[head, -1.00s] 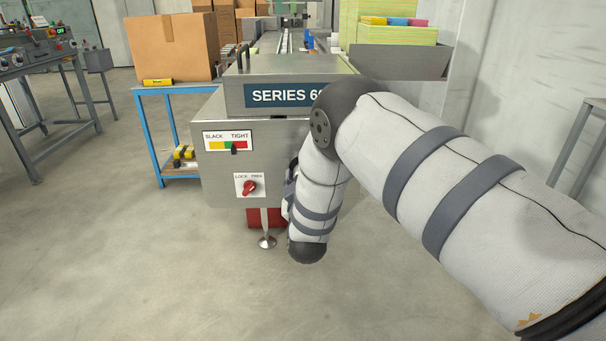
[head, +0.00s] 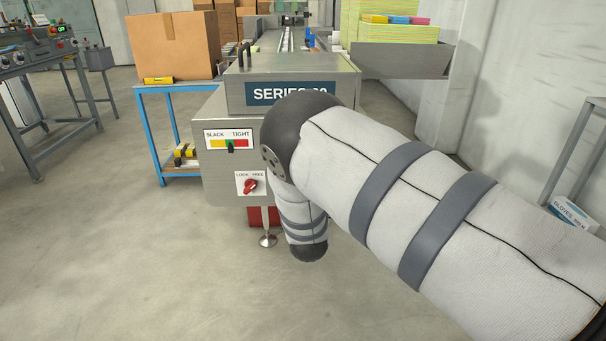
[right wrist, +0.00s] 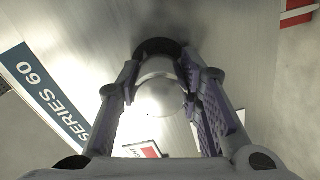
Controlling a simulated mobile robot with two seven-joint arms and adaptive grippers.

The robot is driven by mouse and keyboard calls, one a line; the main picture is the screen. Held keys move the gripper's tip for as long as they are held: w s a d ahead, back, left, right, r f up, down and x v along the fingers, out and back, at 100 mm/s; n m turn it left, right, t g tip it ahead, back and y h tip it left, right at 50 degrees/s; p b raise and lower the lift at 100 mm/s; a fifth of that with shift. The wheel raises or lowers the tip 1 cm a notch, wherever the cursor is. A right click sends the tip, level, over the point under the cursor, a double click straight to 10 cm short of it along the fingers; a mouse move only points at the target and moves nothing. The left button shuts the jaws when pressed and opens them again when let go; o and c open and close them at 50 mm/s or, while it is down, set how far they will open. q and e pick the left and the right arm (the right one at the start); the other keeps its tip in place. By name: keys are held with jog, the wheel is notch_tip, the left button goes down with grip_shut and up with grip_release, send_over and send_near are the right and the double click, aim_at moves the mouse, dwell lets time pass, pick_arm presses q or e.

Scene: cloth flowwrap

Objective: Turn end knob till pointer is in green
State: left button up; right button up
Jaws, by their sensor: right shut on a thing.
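The tension gauge (head: 228,140) on the front of the steel machine runs from SLACK to TIGHT with yellow, green and red bands. Its small dark pointer (head: 230,147) stands at the green band. The round metal end knob (right wrist: 160,97) shows in the right wrist view, between the two fingers of my right gripper (right wrist: 162,80), which is shut on it. In the head view my right arm hides the knob and that gripper. My left gripper is in neither view.
The red lock switch (head: 250,186), marked LOCK and FREE, sits below the gauge. A blue-framed table (head: 147,130) with a cardboard box (head: 172,46) stands to the left. A grey tray (head: 405,60) holds stacks at the back right. The front left floor is clear.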

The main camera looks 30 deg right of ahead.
dwell(0.4)
jog(key=o, duration=1.2)
jog(key=shift+s+d, duration=0.1)
jog(key=v, duration=1.2)
